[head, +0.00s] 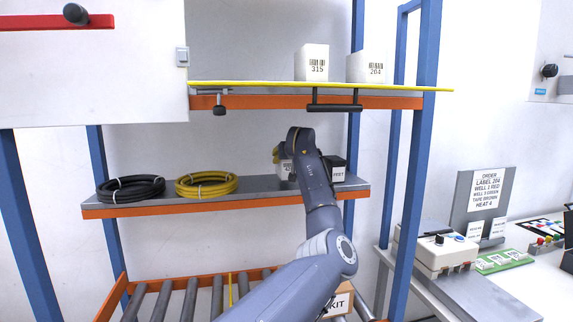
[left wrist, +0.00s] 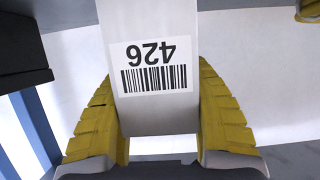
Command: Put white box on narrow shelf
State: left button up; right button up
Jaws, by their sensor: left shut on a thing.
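My left gripper (head: 283,154) is at the middle shelf (head: 258,198), its wrist and arm covering much of what lies behind. In the left wrist view its two yellow fingers (left wrist: 157,115) are shut on a white box (left wrist: 150,30) with a barcode label reading 426, seen upside down. In the head view only a small part of this white box (head: 286,171) shows beside the wrist. Whether its base touches the shelf cannot be told. Above is a thin yellow-edged shelf (head: 250,86) carrying white boxes 315 (head: 312,62) and 204 (head: 367,67). My right gripper is out of view.
A black box (head: 338,174) labelled FEET stands just right of my wrist. A black coil (head: 130,190) and a yellow coil (head: 206,186) lie on the middle shelf's left. A black handle (head: 334,108) and a clamp (head: 219,108) hang below the upper shelf.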

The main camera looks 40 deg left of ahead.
pick_arm(q)
jog(key=shift+w+f, duration=0.2)
jog(key=shift+f, duration=0.85)
jog(key=shift+f, duration=0.15)
jog(key=o, duration=1.4)
jog(key=shift+r, duration=0.2)
jog(key=v, duration=1.2)
jog(key=shift+d, duration=0.1)
